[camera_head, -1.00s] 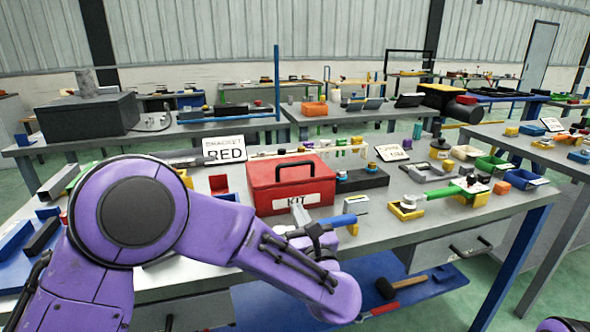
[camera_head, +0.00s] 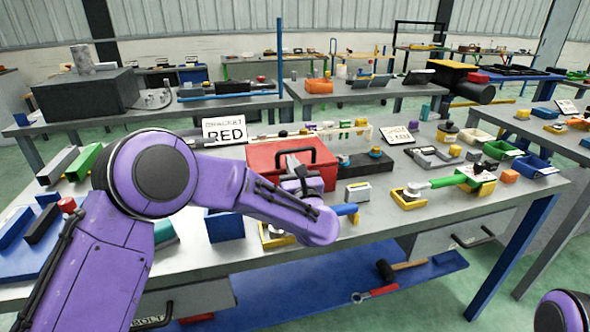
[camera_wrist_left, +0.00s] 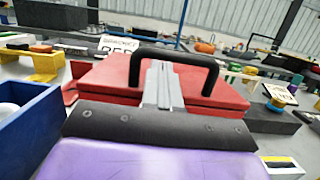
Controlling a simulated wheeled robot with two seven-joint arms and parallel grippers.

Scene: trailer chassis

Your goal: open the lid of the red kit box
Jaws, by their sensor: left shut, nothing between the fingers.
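The red kit box (camera_head: 264,163) stands on the grey workbench, and its lid is down. Its black handle (camera_head: 282,150) arches over the lid. In the left wrist view the red box (camera_wrist_left: 220,90) fills the middle, with the black handle (camera_wrist_left: 208,64) standing up behind my fingers. My left gripper (camera_head: 292,162) is shut and empty, in front of the handle; its grey fingers (camera_wrist_left: 161,75) overlap the handle's middle in the picture. I cannot tell whether they touch it. My left arm hides the box's lower front. My right gripper is not in view.
A sign reading BRACKET RED (camera_head: 224,131) stands behind the box to the left. A blue bin (camera_head: 224,226) sits in front, partly behind my arm. A black block (camera_head: 364,164) lies right of the box. A yellow fixture (camera_head: 408,198) stands farther right.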

